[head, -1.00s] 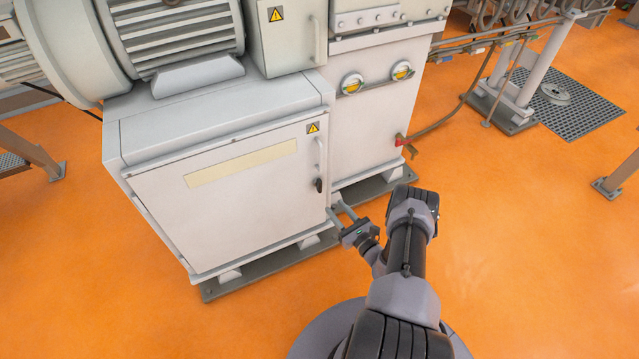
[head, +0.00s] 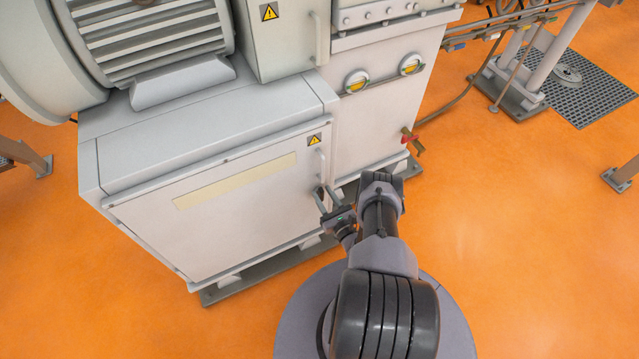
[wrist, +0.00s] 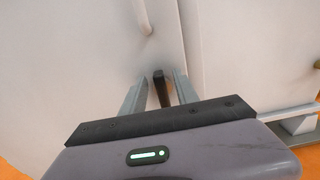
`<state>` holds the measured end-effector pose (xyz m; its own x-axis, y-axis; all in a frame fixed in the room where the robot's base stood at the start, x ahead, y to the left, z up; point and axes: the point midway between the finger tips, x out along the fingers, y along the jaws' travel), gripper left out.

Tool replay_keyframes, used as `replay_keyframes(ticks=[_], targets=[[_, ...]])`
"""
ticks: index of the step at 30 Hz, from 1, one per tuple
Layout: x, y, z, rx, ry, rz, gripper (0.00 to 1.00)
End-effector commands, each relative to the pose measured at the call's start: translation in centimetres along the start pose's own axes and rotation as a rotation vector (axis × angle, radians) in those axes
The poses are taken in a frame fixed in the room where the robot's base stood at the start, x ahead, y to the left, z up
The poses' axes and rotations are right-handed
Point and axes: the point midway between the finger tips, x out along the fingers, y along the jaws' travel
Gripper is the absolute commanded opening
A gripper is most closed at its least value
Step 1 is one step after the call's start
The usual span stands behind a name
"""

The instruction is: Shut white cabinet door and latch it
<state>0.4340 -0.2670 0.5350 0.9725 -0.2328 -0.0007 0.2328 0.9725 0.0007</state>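The white cabinet door (head: 220,215) fills the front of the low cabinet and looks flush or nearly flush with its frame. A pale strip (head: 235,180) and a warning label (head: 314,139) are on it. Its light handle (head: 321,163) is near the right edge and also shows in the wrist view (wrist: 144,17). My gripper (head: 326,193) is at the door's right edge, below the handle. In the wrist view its open fingers (wrist: 159,82) stand either side of the black latch lever (wrist: 159,88), with gaps on both sides. In the head view my fingers largely hide the lever.
A machine panel (head: 380,120) with two round gauges stands right of the door, and a red-handled valve (head: 409,138) sticks out from it. A dark base rail (head: 225,290) runs along the floor below. The orange floor (head: 500,240) to the right is clear.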

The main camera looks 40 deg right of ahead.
Motion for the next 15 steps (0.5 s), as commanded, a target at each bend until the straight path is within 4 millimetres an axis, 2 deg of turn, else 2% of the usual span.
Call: replay_keyframes(ticks=[9, 14, 15], targets=[[-0.02, 0.05, -0.02, 0.000, 0.000, -0.001, 0.34], [-0.01, 0.05, -0.01, 0.000, 0.000, -0.001, 0.03], [-0.01, 0.05, -0.01, 0.000, 0.000, -0.001, 0.00]])
